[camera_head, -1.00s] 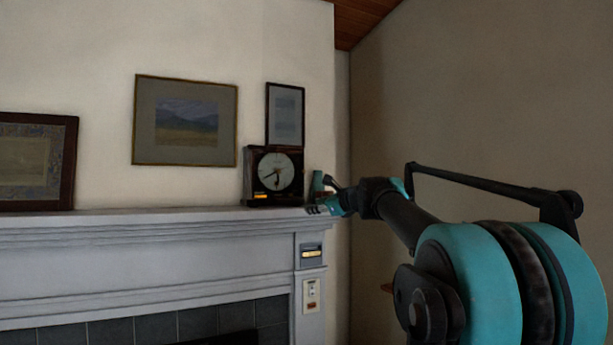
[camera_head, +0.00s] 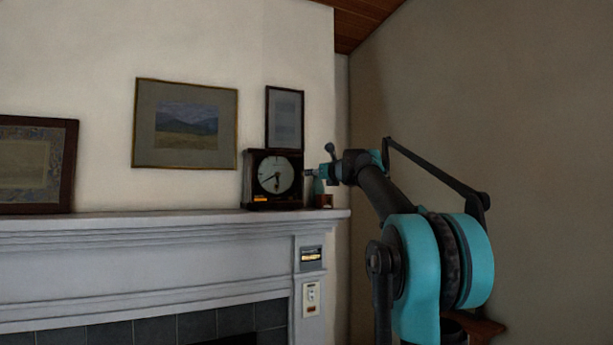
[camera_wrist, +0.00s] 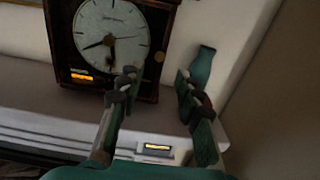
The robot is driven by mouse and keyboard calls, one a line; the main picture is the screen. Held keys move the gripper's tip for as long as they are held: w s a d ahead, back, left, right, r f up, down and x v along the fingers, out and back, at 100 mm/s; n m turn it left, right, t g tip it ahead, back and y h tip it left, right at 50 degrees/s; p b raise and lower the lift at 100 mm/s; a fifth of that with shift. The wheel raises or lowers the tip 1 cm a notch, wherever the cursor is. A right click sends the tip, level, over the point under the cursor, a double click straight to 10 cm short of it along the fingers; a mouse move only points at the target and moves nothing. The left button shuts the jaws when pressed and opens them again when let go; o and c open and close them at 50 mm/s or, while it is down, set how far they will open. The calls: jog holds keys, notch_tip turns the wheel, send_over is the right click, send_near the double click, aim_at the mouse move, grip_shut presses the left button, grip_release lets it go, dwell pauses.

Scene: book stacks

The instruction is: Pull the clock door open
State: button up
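The clock (camera_head: 273,179) is a dark box with a round pale dial, standing on the right end of the mantel. Its front fills the upper left of the wrist view (camera_wrist: 112,35), and a small round brass-coloured knob (camera_wrist: 159,57) shows at the right edge of its front. The door looks closed. My gripper (camera_head: 314,173) is just right of the clock in the head view. In the wrist view its two fingers (camera_wrist: 157,80) are spread apart with nothing between them. The left finger overlaps the clock's lower front; whether it touches cannot be told.
The mantel (camera_head: 150,222) runs along the wall under the clock. A green vase (camera_wrist: 203,66) stands right of the clock, close to the right finger. Framed pictures (camera_head: 185,123) hang behind and to the left. The side wall (camera_head: 480,110) is on the right.

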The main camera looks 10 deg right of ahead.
jog(key=x, duration=0.7)
jog(key=shift+w+f, duration=0.1)
grip_shut()
dwell(0.3)
